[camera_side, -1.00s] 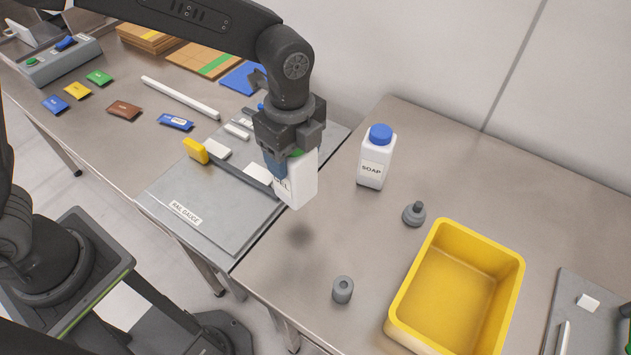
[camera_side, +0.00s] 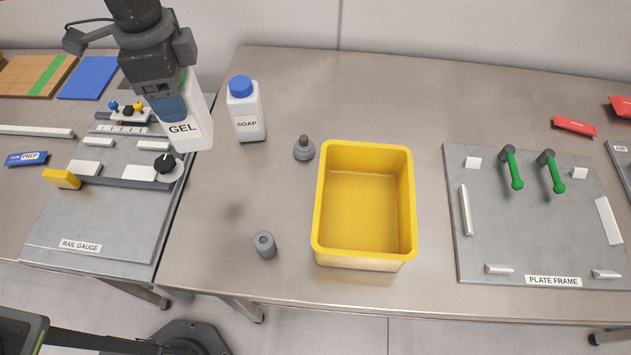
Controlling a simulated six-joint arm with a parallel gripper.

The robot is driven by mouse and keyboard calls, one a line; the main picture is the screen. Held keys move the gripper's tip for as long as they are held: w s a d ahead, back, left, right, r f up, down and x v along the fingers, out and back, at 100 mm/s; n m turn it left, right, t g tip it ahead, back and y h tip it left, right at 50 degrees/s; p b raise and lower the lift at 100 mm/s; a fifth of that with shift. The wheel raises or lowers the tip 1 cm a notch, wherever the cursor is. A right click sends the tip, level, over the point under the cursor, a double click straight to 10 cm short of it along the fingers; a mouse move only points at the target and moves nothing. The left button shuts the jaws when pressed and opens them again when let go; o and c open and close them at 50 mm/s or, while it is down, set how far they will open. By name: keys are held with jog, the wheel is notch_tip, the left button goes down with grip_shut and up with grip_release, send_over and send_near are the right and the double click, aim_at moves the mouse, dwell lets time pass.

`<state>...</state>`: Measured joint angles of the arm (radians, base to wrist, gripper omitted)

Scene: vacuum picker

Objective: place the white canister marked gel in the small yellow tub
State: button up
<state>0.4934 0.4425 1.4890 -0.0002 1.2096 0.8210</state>
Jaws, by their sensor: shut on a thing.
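The white canister marked GEL (camera_side: 188,128) is held in my gripper (camera_side: 170,105), up in the air left of the soap bottle. Its label faces the camera and a bit of green shows near its top; the jaws hide the rest of the top. The canister looks slightly tilted. The small yellow tub (camera_side: 408,205) stands on the table to the right of my gripper, some distance off. It is open at the top and empty.
A white SOAP bottle (camera_side: 247,115) with a blue cap stands between canister and tub. Two small grey parts, a knobbed one (camera_side: 304,149) and a hollow one (camera_side: 265,245), sit left of the tub. The rail gauge (camera_side: 110,235) lies left, the plate frame (camera_side: 540,245) right.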

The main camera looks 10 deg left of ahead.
jog(key=s+d+r+n, duration=0.2)
jog(key=s+d+n, duration=0.25)
jog(key=d, duration=0.35)
jog(key=s+d+r+n, duration=0.1)
jog(key=s+d+n, duration=0.2)
jog(key=d+n, duration=0.45)
jog(key=s+d+r+n, duration=0.2)
jog(key=s+d+n, duration=0.1)
jog(key=d, duration=0.7)
notch_tip(320, 180, down, 18)
jog(key=shift+s, duration=0.15)
jog(key=shift+f, duration=0.15)
jog(key=shift+f, duration=0.1)
jog(key=o, duration=1.1)
notch_tip(320, 180, up, 12)
